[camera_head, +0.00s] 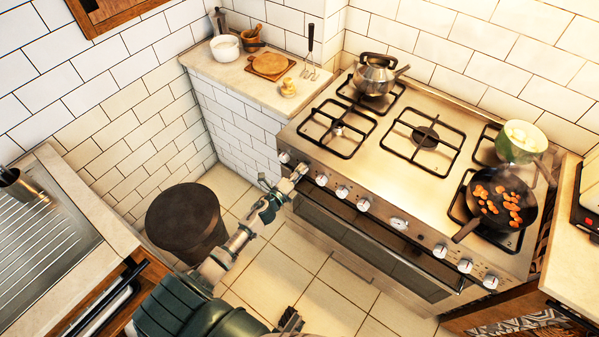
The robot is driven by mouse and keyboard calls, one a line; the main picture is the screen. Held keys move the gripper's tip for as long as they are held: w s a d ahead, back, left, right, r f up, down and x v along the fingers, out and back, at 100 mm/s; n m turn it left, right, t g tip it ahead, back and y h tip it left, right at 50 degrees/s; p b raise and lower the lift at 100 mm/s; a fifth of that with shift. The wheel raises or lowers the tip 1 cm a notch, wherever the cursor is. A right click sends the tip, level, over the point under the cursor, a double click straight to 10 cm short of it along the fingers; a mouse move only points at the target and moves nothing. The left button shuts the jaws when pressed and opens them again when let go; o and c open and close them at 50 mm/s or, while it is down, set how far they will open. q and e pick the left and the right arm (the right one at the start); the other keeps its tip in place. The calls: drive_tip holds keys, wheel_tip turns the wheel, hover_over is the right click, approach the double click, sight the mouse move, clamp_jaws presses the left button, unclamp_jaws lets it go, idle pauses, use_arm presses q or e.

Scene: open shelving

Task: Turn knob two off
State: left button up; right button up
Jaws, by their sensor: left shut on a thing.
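The stove (385,160) has a row of white knobs along its front panel. My left arm reaches in from the bottom, and my left gripper (297,173) is at the left part of this row. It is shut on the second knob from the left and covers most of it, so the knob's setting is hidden. The leftmost knob (284,157) is just left of the gripper. The third knob (321,180) is free to its right. A small dark part (290,319) at the bottom edge may be my right gripper; its jaws cannot be made out.
A kettle (375,75) stands on the back left burner. A pan (497,200) with orange slices and a green pot (520,142) are on the right. A dark round bin (186,222) stands on the floor left of my arm. The front left burner is empty.

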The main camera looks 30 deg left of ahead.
use_arm(q)
drive_tip(key=shift+s+d+f, duration=0.15)
drive_tip(key=shift+f, duration=0.2)
drive_tip(key=o, duration=1.1)
drive_tip(key=shift+o, duration=0.2)
drive_tip(key=shift+r, duration=0.1)
drive_tip(key=s, duration=1.1)
drive_tip(key=shift+s+a+r, duration=0.3)
drive_tip(key=shift+a+r, duration=0.05)
drive_tip(key=shift+a, duration=0.05)
